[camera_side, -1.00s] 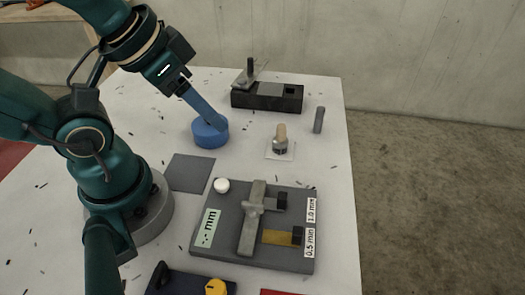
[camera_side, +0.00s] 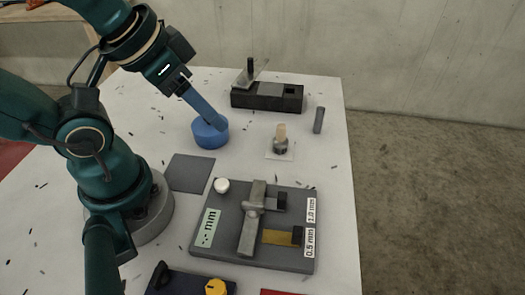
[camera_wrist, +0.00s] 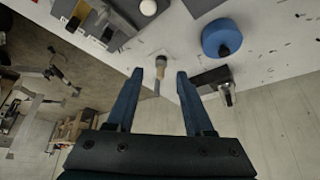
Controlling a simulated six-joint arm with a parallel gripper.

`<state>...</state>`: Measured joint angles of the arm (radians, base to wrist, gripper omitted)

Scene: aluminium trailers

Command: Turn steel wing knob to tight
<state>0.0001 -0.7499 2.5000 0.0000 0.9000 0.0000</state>
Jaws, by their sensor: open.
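My gripper (camera_side: 217,122) is open and empty, with long blue fingers pointing down; the fingers also show in the wrist view (camera_wrist: 171,72). In the side view they overlap a blue disc (camera_side: 210,138); in the wrist view the disc (camera_wrist: 222,38) lies apart, to their right. A grey board (camera_side: 215,250) carries a grey metal bar (camera_side: 247,238) with a small rounded steel knob (camera_side: 253,207) on it. At the back, a black block (camera_side: 270,102) bears an upright grey metal piece (camera_side: 244,79) with a dark post. I cannot tell which metal part is the wing knob.
A wooden-handled brush (camera_side: 281,133) stands on a pale square, right of the gripper. A grey cylinder (camera_side: 319,120) lies near the table's right edge. A white round knob (camera_side: 222,185) and a brass strip (camera_side: 278,237) are on the board. A dark grey mat (camera_side: 188,173) lies left.

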